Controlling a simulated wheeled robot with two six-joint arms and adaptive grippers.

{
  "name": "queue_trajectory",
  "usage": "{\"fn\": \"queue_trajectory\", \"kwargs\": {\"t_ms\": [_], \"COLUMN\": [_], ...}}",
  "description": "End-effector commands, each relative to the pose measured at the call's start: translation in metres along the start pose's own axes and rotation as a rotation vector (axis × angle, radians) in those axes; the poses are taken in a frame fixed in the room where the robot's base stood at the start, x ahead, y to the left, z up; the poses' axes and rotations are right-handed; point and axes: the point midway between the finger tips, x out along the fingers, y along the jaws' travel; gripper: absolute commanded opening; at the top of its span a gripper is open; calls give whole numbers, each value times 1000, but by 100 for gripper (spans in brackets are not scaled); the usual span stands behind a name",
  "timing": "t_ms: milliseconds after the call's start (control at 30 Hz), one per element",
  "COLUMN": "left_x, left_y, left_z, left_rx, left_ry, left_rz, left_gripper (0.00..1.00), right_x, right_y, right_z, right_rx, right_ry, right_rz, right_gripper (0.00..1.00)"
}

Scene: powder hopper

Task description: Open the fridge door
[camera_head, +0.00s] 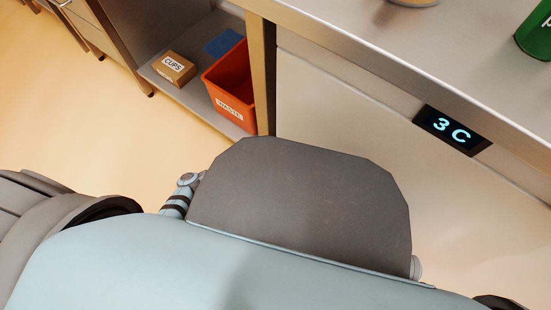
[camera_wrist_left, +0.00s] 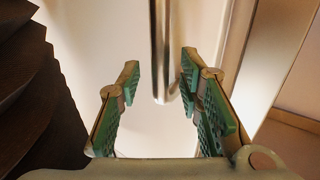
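The fridge (camera_head: 340,105) has a pale front under the steel counter, with a dark display (camera_head: 452,130) reading "3 C". In the left wrist view, the pale door (camera_wrist_left: 100,45) fills the background. A shiny metal handle bar (camera_wrist_left: 160,45) runs down from the top of that view. My left gripper (camera_wrist_left: 160,72) is open, with its green-padded fingers on either side of the bar in the picture. The bar appears nearer the right finger, and I see no clear contact. I cannot tell how deep the bar sits between the fingers. My right gripper is in neither view.
An orange waste bin (camera_head: 229,85) and a cardboard cups box (camera_head: 174,69) stand on a low shelf (camera_head: 205,110) left of the fridge. A green container (camera_head: 535,35) stands on the counter (camera_head: 400,45). Bare floor (camera_head: 100,110) shows at left.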

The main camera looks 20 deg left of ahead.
Motion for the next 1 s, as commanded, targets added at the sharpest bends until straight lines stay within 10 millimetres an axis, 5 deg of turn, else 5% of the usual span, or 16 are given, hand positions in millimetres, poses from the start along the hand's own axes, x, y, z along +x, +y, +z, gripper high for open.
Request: {"fn": "queue_trajectory", "kwargs": {"t_ms": [333,533,1000], "left_x": [11,11,9], "left_y": [0,0,0], "left_z": [0,0,0], "left_rx": [0,0,0], "left_ry": [0,0,-1], "left_rz": [0,-1,-7], "left_gripper": [33,1,0], "right_x": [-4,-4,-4], "right_y": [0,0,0], "right_z": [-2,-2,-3], "right_rx": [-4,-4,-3], "right_ry": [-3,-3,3], "right_rz": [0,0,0], "right_gripper": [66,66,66]}}
